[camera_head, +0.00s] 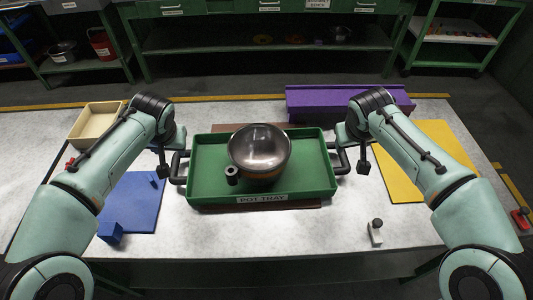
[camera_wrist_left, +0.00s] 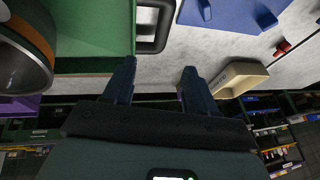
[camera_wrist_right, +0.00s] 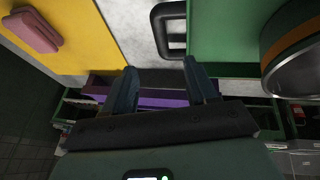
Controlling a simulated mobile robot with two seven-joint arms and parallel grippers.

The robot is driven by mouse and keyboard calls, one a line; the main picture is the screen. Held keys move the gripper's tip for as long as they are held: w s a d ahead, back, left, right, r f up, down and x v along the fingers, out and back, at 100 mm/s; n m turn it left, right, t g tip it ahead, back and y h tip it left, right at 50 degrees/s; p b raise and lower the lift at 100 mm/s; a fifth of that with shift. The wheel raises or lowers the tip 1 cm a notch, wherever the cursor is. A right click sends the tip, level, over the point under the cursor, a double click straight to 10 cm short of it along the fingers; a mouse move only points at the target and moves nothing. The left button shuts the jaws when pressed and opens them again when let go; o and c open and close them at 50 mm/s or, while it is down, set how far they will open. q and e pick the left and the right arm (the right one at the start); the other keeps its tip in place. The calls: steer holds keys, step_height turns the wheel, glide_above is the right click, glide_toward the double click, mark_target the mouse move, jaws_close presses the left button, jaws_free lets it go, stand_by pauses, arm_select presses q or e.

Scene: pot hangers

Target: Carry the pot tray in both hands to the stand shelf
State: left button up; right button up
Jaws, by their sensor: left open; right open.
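The green pot tray (camera_head: 208,165) lies on the white table, with a black handle on its left (camera_head: 178,168) and right (camera_head: 343,158). A steel pot (camera_head: 260,150) with a dark side handle stands in it. My left gripper (camera_head: 163,163) is open near the left handle, and that handle lies ahead of its fingers in the left wrist view (camera_wrist_left: 160,72). My right gripper (camera_head: 363,158) is open near the right handle, which lies ahead of its fingers in the right wrist view (camera_wrist_right: 160,72). Neither appears closed around a handle. I cannot tell which shelf is the stand shelf.
A blue mat (camera_head: 140,195) and beige bin (camera_head: 97,125) lie left of the tray. A purple box (camera_head: 310,100) is behind it, and a yellow mat (camera_head: 400,180) is right. Green shelving (camera_head: 265,38) and a wheeled rack (camera_head: 452,36) stand beyond the table.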

mark_target(175, 161)
arm_select(q)
steer(key=x, duration=1.3)
steer(key=shift+s+a, duration=0.1)
arm_select(e)
steer(key=x, duration=1.3)
steer(key=shift+s+a, duration=0.1)
steer(key=shift+s, duration=0.05)
arm_select(q)
jaws_close()
arm_select(e)
jaws_close()
steer(key=shift+r, duration=0.1)
